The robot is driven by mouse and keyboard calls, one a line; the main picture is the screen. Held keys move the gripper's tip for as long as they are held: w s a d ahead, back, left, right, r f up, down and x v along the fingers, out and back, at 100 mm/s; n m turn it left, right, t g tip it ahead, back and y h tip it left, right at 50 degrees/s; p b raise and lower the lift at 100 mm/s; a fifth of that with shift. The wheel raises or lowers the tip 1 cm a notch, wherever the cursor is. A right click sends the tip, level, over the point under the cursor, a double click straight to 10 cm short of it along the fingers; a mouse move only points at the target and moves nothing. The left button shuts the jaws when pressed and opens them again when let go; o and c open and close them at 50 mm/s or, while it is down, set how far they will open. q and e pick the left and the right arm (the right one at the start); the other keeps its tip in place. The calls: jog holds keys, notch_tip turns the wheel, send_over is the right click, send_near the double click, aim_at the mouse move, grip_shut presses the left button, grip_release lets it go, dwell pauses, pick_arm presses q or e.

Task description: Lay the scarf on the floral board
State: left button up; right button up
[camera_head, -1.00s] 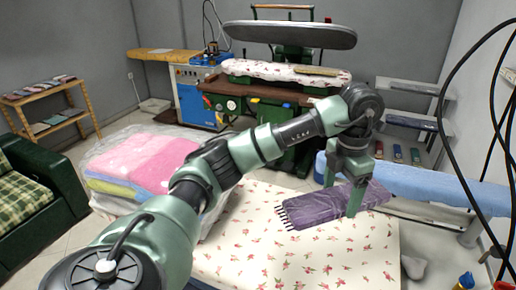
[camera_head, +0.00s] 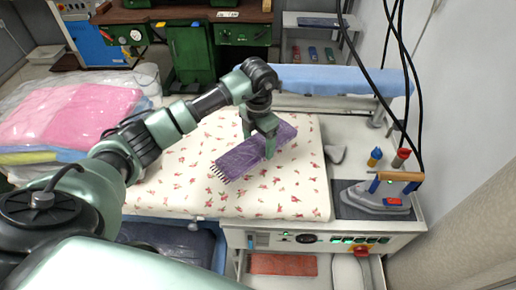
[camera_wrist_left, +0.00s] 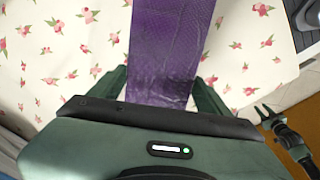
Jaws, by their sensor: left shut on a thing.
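The purple scarf (camera_head: 240,158), folded flat with a dark fringe at its left end, is over the floral board (camera_head: 185,185), a cream surface with pink flowers. My left gripper (camera_head: 258,152) is shut on the scarf near its right part. I cannot tell whether the scarf touches the board or hovers just above it. In the left wrist view the scarf (camera_wrist_left: 168,50) runs between the fingers, with the board (camera_wrist_left: 50,60) on both sides. My right gripper (camera_wrist_left: 266,114) shows small at the lower right of that view, fingers apart and empty.
An iron (camera_head: 378,198) stands on a dark pad right of the board, by two spools (camera_head: 375,157). A grey lump (camera_head: 335,153) lies at the board's right edge. Pink bagged textiles (camera_head: 70,115) are on the left. A blue padded board (camera_head: 330,79) is behind. Cables hang at right.

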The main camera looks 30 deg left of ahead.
aim_at(258, 145)
pick_arm(q)
notch_tip(258, 145, down, 4)
jog(key=shift+r+p, duration=0.25)
jog(key=shift+p, duration=0.25)
jog(key=shift+f, duration=0.5)
jog(key=shift+f, duration=0.1)
jog(key=o, duration=1)
jog(key=shift+f, duration=0.1)
jog(key=o, duration=0.4)
jog(key=shift+o, duration=0.2)
jog(key=shift+r, duration=0.2)
